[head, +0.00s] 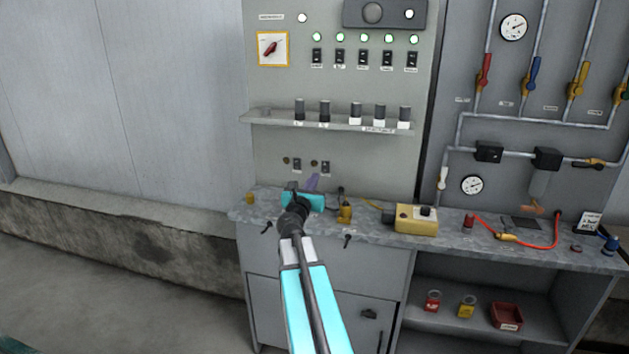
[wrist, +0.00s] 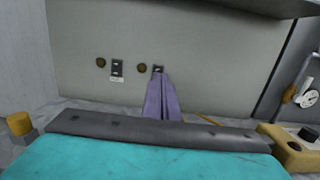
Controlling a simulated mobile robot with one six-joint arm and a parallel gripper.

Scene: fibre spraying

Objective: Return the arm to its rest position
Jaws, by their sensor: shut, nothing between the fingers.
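My arm reaches from the bottom middle of the head view over the workbench to the grey control panel (head: 340,150). My gripper (head: 313,178) shows as a small purple shape in front of the panel's lower part. In the wrist view its purple fingers (wrist: 160,78) are together and empty, pointing at the panel. Their tips overlap the lower edge of the right one of two small black switches (wrist: 157,68). I cannot tell whether they touch it. The other switch (wrist: 117,68) is to the left.
A shelf with several black knobs (head: 325,112) juts out above my gripper. On the bench (head: 460,240) stand a yellow box (head: 416,219), a brass fitting (head: 345,211) and a red hose (head: 540,245). Pipes and valves cover the right panel. The floor at left is clear.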

